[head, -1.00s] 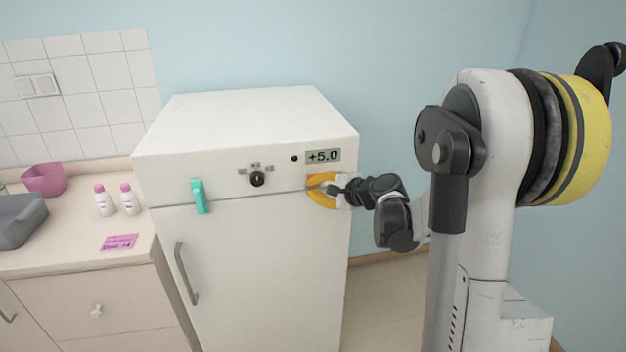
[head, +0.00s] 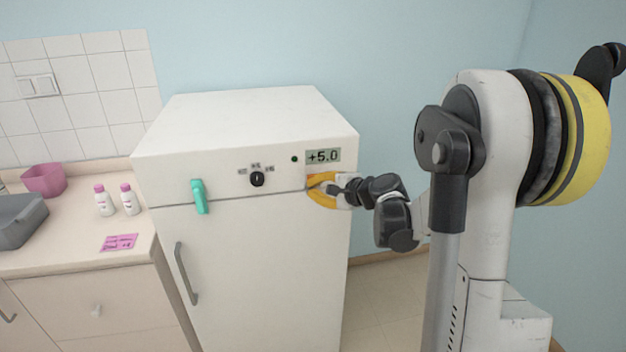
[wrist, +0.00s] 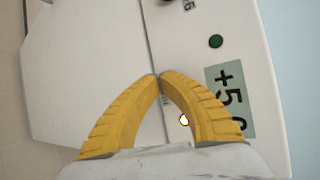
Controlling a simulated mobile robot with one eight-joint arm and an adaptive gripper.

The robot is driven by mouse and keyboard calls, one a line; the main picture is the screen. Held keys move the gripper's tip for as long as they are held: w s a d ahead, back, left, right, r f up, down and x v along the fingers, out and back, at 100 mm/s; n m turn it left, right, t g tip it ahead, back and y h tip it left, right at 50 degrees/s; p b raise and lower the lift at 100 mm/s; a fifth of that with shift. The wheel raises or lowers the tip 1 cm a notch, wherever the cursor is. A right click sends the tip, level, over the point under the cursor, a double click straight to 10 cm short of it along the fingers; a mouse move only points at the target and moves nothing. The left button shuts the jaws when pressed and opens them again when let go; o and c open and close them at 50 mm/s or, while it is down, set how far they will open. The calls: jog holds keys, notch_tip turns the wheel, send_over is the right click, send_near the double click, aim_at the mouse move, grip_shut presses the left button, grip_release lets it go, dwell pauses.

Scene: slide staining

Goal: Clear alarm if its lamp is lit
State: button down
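The white refrigerator (head: 275,245) has a control panel with a display (head: 323,156) reading +5.0. A small round dark green indicator or button (head: 294,159) sits left of the display; it also shows in the wrist view (wrist: 215,41) and does not look bright. A small white disc with an orange-yellow rim (wrist: 184,120) shows between my fingers in the wrist view; I cannot tell if it is a lit lamp or a button. My gripper (wrist: 160,76) has its yellow fingertips together, empty, in front of the panel below the display. I cannot tell if it touches.
A black dial (head: 257,179) and a teal latch-like piece (head: 200,196) are on the refrigerator front, with a grey door handle (head: 186,274) below. A counter (head: 75,256) at the left holds two bottles (head: 103,200), a pink container (head: 45,180), a grey basin (head: 18,222) and a pink note (head: 119,242).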

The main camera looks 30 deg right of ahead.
jog(key=shift+w+d, duration=0.1)
jog(key=shift+w, duration=0.3)
jog(key=shift+w+d, duration=0.1)
jog(key=shift+w, duration=0.2)
dwell(0.6)
jog(key=shift+s, duration=0.1)
jog(key=shift+s+a, duration=0.2)
jog(key=shift+s, duration=0.45)
jog(key=s, duration=0.2)
jog(key=s+a, duration=0.1)
jog(key=s, duration=0.1)
jog(key=shift+s+a, duration=0.2)
jog(key=shift+s, duration=0.15)
dwell(0.8)
